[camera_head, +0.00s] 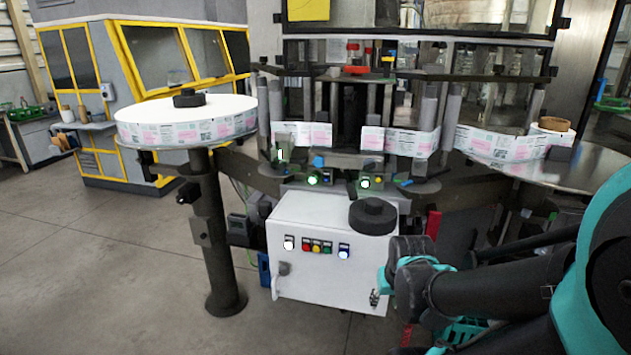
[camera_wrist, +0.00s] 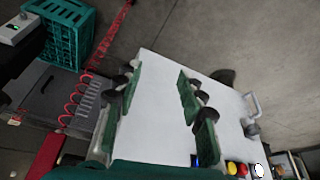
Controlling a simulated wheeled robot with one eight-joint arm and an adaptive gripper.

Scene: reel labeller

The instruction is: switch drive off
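The white control box (camera_head: 330,262) stands low in front of the machine. Its front carries a dark-and-white switch (camera_head: 289,243), a red button (camera_head: 306,246), a yellow button (camera_head: 316,247), a green button (camera_head: 327,248) and a blue-lit button (camera_head: 344,251). A grey handle (camera_head: 284,268) sits below them at the left. I cannot read which one is the drive switch. My gripper (camera_head: 377,290) is by the box's lower right side. In the wrist view my gripper (camera_wrist: 158,92) is open and empty over the white box (camera_wrist: 150,125); a red button (camera_wrist: 231,168) and yellow button (camera_wrist: 242,170) show at the lower edge.
A black round disc (camera_head: 373,216) lies on top of the box. A reel of labels (camera_head: 185,120) stands on a post at the left. A green crate (camera_wrist: 62,32) shows at the wrist view's upper left. The floor (camera_head: 100,260) at left is clear.

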